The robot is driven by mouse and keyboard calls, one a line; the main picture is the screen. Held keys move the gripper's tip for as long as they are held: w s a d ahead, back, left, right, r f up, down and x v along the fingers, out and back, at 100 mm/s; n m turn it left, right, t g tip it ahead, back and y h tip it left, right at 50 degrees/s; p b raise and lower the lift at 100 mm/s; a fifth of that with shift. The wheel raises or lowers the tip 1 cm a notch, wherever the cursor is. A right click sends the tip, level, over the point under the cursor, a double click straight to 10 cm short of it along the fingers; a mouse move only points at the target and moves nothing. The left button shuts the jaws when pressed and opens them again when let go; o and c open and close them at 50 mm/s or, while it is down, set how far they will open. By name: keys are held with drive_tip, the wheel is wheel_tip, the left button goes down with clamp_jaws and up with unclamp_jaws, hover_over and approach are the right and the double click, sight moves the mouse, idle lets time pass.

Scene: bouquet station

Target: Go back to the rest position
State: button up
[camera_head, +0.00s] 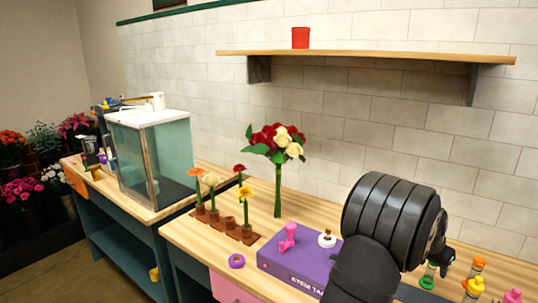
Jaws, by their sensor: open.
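My arm's thick black ribbed section fills the lower right of the head view, over the front of the wooden workbench (205,231). My gripper (441,257) shows only as a small dark piece past the arm's right edge, above the small coloured items. Its fingers are mostly hidden behind my arm. It is open, and I see nothing held in it.
A purple box (300,262) carries a pink item and a white round item. A red-and-cream bouquet (277,150) stands behind. A shelf (370,58) hangs above.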

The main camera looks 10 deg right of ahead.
drive_tip(key=shift+x, duration=0.9)
drive_tip(key=shift+r, duration=2.05)
